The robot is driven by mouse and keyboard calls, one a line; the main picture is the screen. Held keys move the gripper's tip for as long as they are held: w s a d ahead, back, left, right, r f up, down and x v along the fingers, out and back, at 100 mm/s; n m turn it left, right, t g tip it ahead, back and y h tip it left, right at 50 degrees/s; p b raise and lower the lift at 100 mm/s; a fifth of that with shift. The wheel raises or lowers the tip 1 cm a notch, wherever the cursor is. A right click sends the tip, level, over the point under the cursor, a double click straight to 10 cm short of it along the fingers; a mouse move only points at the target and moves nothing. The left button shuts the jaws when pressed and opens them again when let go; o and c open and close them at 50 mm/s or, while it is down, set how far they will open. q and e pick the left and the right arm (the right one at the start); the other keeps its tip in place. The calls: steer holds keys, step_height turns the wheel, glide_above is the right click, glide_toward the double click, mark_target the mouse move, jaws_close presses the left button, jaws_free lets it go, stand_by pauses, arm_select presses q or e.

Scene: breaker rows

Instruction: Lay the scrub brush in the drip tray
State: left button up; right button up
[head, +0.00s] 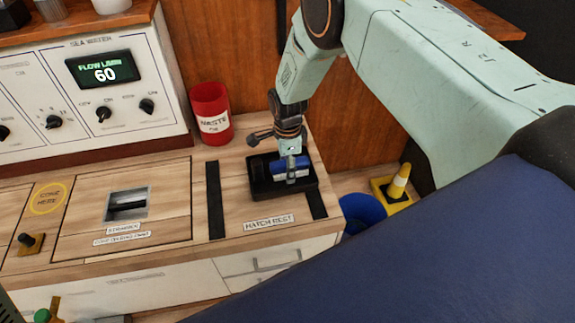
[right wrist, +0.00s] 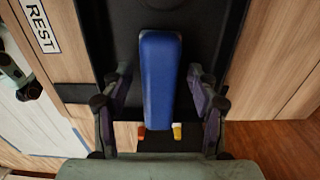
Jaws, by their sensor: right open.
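The scrub brush (head: 284,166) shows as a blue block inside the black drip tray (head: 262,192), on the wooden counter at the label "HATCH REST". In the right wrist view the blue brush (right wrist: 160,65) lies lengthwise over the dark tray floor (right wrist: 205,20). My right gripper (head: 291,172) is down over the tray. Its fingers are open, one on each side of the brush, with gaps visible between them and the blue block. The brush's underside is hidden, so full contact with the tray floor cannot be told.
A red waste cup (head: 211,112) stands behind and left of the tray. A strainer opening (head: 127,204) lies further left. A control panel (head: 85,90) stands at the back.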

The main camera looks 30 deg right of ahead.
step_height(320, 180, up, 12)
steer(key=p, duration=0.4)
steer(key=shift+r+p, duration=0.15)
steer(key=shift+p, duration=0.2)
